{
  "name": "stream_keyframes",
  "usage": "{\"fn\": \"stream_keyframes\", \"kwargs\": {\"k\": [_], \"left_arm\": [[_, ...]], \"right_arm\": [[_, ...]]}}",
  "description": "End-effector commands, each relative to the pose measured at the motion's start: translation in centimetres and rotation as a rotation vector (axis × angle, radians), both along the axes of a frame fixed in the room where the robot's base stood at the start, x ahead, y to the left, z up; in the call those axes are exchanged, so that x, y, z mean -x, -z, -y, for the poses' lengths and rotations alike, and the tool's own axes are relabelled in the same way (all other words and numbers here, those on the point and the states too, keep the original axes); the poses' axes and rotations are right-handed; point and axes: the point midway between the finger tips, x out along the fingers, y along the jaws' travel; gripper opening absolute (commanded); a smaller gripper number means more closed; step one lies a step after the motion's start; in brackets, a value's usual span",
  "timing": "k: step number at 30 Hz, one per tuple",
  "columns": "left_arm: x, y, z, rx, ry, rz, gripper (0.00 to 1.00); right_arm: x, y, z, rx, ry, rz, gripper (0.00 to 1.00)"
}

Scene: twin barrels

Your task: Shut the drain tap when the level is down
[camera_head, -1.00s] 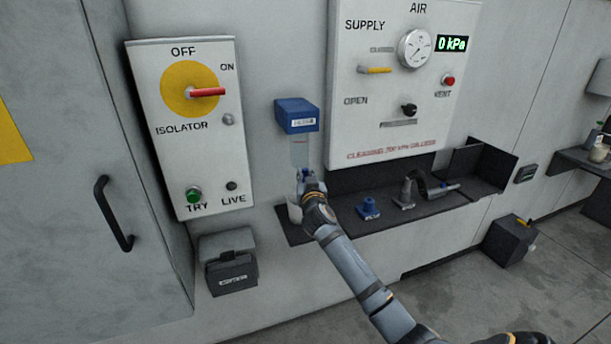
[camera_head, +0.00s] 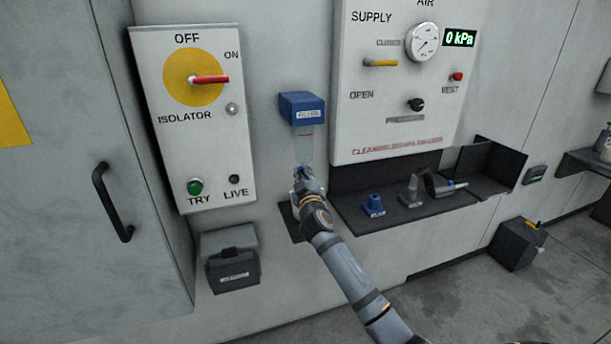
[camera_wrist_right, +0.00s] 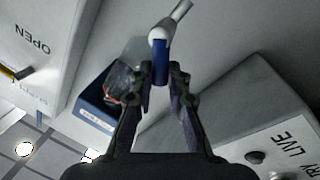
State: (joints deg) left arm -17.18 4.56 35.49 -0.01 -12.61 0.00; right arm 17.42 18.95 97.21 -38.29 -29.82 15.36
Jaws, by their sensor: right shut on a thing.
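The blue-headed filter unit (camera_head: 303,108) is on the wall between the isolator box and the air panel. Its clear bowl (camera_head: 304,148) hangs below; I cannot make out a liquid level in it. My right gripper (camera_head: 303,174) is at the foot of the bowl. In the right wrist view, the right gripper (camera_wrist_right: 160,88) is shut on the blue drain tap (camera_wrist_right: 160,62), with a pale spout (camera_wrist_right: 178,14) beyond it. The clear bowl (camera_wrist_right: 125,78) and blue head (camera_wrist_right: 92,112) show beside the left finger. My left gripper is out of view.
The air panel (camera_head: 385,135) reads 0 kPa. The isolator box (camera_head: 165,150) has a red handle. A grey cabinet stands at the left.

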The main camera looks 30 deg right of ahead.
Motion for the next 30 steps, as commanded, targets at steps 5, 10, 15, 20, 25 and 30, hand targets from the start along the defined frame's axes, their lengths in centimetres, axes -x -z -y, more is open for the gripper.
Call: {"fn": "stream_keyframes", "kwargs": {"k": [5, 10, 15, 20, 25, 30], "left_arm": [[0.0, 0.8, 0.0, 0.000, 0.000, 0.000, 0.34], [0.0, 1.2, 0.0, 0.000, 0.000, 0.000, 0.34], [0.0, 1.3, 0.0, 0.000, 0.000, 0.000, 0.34], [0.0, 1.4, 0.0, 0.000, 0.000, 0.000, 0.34], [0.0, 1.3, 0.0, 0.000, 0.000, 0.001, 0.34], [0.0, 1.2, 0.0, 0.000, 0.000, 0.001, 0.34]], "right_arm": [[-0.1, 0.8, -0.5, 0.161, -0.001, -0.041, 0.00], [-0.2, 1.3, -0.8, 0.318, 0.000, -0.079, 0.00], [-0.3, 1.9, -1.1, 0.475, 0.000, -0.117, 0.00], [-0.3, 2.4, -1.3, 0.612, -0.001, -0.150, 0.00], [-0.3, 2.9, -1.3, 0.733, -0.001, -0.180, 0.00], [-0.3, 3.3, -1.4, 0.826, -0.001, -0.202, 0.00]]}}
